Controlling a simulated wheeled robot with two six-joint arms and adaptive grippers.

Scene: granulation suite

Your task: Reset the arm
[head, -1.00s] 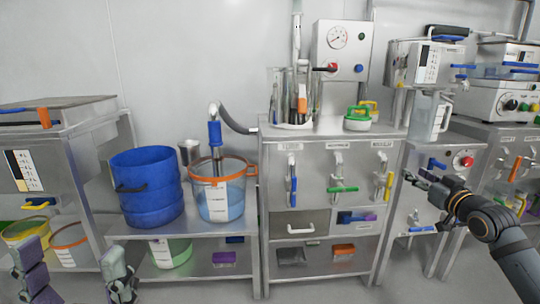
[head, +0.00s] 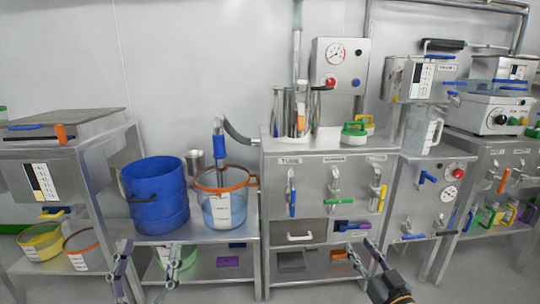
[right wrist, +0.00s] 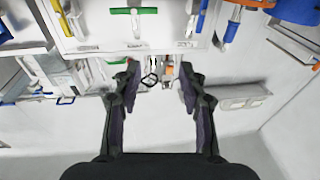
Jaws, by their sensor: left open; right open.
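My left gripper (head: 148,246) is at the bottom left in the head view, in front of the low shelf table. Its two fingers are spread and nothing is between them. My right gripper (head: 361,244) is lower right of centre in the head view, in front of the drawer cabinet, with its dark forearm below. The right wrist view also shows the right gripper (right wrist: 159,70), with its fingers wide apart and empty. Cabinet handles and fittings show beyond the fingers there, apart from them as far as I can tell.
A blue tub (head: 158,205) and a clear bucket with orange rim (head: 222,207) stand on the steel table. The steel cabinet (head: 325,160) has blue, green and yellow handles. A hopper unit (head: 70,150) stands at left. Grey floor is open in front.

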